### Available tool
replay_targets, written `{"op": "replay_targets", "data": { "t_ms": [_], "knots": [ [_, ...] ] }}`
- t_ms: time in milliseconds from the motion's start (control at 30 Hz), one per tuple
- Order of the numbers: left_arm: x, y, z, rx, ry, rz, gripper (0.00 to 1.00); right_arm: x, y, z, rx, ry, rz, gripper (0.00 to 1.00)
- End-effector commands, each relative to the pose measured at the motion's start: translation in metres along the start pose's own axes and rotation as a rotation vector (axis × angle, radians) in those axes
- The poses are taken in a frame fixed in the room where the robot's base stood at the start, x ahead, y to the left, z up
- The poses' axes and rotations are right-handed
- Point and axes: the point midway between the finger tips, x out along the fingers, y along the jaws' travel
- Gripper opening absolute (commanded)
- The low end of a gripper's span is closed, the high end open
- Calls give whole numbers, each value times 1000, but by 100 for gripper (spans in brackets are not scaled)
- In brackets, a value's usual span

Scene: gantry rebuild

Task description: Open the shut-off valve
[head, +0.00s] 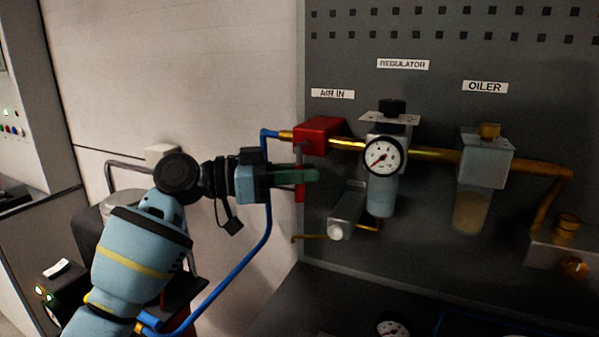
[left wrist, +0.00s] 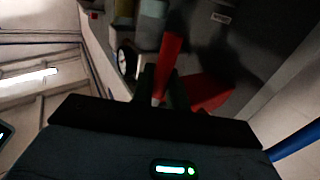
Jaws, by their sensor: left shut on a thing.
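The shut-off valve (head: 318,134) is a red block on the brass pipe below the "AIR IN" label. Its red handle (head: 299,194) hangs down from the block, across the line of the pipe. My left gripper (head: 308,175) comes in from the left, with its green fingers shut on the handle, hiding its middle part. In the left wrist view, the red handle (left wrist: 172,54) shows between the dark green fingers (left wrist: 163,86), and the red valve body (left wrist: 207,92) is beside them on the right. My right gripper is in neither view.
To the right are the regulator gauge (head: 382,156), the oiler bowl (head: 473,208) and brass piping on the grey pegboard (head: 450,70). A small grey fitting with a white knob (head: 335,231) sits just below right of my gripper. A blue hose (head: 243,257) hangs close to my arm.

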Motion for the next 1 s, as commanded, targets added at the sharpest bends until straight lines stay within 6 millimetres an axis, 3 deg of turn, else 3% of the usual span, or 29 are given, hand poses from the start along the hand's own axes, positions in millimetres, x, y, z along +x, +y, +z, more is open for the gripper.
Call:
{"op": "replay_targets", "data": {
  "t_ms": [467,1000],
  "knots": [
    [-2,-1,-2,31,-42,-1,0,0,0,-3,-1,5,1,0],
    [-15,-9,-11,243,-350,-2,0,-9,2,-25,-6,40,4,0]
  ]
}}
